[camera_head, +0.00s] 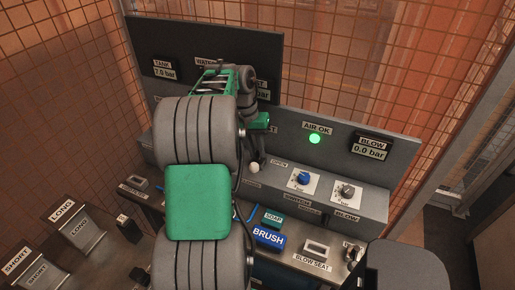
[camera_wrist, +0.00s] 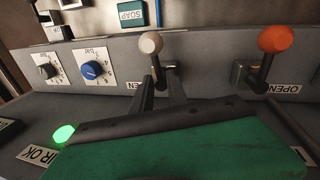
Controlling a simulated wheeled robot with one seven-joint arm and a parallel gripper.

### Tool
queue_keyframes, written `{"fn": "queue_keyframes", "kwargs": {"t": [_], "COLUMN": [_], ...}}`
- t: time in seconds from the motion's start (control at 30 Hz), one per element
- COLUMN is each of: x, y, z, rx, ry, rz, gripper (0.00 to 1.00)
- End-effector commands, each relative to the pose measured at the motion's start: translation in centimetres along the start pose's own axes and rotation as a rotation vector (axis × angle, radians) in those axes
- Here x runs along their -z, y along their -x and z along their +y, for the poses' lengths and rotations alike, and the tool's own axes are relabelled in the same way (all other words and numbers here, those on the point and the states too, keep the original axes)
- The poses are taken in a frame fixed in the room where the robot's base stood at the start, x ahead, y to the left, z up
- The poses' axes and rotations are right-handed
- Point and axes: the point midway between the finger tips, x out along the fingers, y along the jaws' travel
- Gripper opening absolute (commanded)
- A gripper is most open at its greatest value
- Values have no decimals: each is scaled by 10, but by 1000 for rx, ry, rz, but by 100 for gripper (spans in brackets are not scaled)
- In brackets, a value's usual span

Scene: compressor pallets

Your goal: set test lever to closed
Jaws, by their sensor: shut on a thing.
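The white-knobbed lever (camera_wrist: 151,43) stands on the grey console in the wrist view, its stem rising from a small bracket. An OPEN label, partly covered, lies just left of its base there. I take it as the test lever, since a sign ending in "ST" shows behind it in the head view. Its pale knob (camera_head: 254,168) also shows there, below my arm. My gripper (camera_wrist: 163,84) is shut on this lever, with the dark fingers on either side of its lower stem. My green-grey wrist hides the console behind it. No CLOSED label can be read at this lever.
An orange-knobbed lever (camera_wrist: 276,39) stands to the right in the wrist view. A blue knob (camera_head: 304,177) and a dark blow knob (camera_head: 346,190) are close by. A green AIR OK lamp (camera_head: 314,139) glows. A SOAP block (camera_head: 273,218) and blue BRUSH (camera_head: 268,238) lie in front.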

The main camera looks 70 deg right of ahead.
Motion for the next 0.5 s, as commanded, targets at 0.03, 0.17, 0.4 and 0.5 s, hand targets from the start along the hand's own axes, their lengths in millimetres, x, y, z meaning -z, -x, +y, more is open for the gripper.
{"fn": "queue_keyframes", "kwargs": {"t": [0.03, 0.17, 0.4, 0.5], "x": [0, 0, 1, 1], "y": [0, 0, 0, 0], "z": [-1, -1, -2, -2], "rx": [0, 0, 0, 0], "ry": [-24, -88, -151, -160], "rz": [-5, -19, -30, -31], "gripper": [0, 0, 0, 0]}}
